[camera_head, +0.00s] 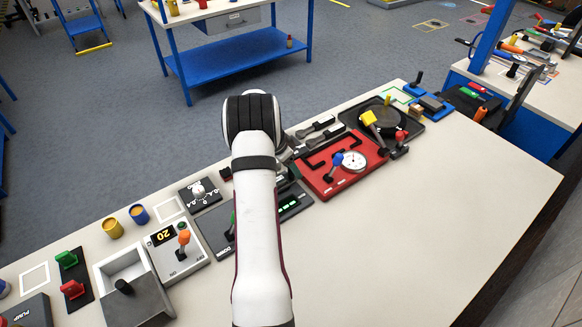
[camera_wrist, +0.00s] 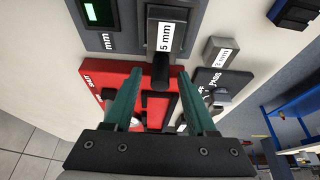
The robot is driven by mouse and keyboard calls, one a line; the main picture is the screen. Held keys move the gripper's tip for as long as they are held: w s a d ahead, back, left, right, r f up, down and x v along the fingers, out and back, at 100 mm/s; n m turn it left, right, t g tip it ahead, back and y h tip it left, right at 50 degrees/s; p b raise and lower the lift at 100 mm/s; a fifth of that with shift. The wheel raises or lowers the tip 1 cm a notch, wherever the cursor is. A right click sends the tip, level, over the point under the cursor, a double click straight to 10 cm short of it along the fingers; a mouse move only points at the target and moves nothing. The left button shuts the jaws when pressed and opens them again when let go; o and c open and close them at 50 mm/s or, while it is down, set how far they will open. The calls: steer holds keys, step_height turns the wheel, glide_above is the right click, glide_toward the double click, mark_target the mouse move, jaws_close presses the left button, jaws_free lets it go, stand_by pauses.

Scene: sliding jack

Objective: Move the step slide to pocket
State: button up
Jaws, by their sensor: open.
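In the wrist view, a dark block labelled "5 mm" (camera_wrist: 180,16) with a black round knob (camera_wrist: 160,74) sits at the edge of a dark grey panel; it looks like the step slide. My gripper (camera_wrist: 160,82) is open, its two teal fingers on either side of the knob, with gaps showing. I cannot tell whether the fingertips are level with the knob. A smaller grey block labelled "2 mm" (camera_wrist: 221,50) stands to the right. I cannot make out which recess is the pocket. In the head view my arm hides the gripper and this block.
A red slotted board (camera_head: 322,180) with a dial gauge (camera_head: 354,161) and a blue-knobbed lever (camera_head: 337,158) lies beside my gripper. Left of my arm are an orange lever box (camera_head: 176,250) and a grey open box (camera_head: 130,285). The near right bench top (camera_head: 450,220) is clear.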

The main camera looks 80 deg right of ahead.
steer(key=shift+s+d+f, duration=0.1)
steer(key=shift+f, duration=0.15)
steer(key=shift+c, duration=0.2)
jaws_close()
stand_by(1.1)
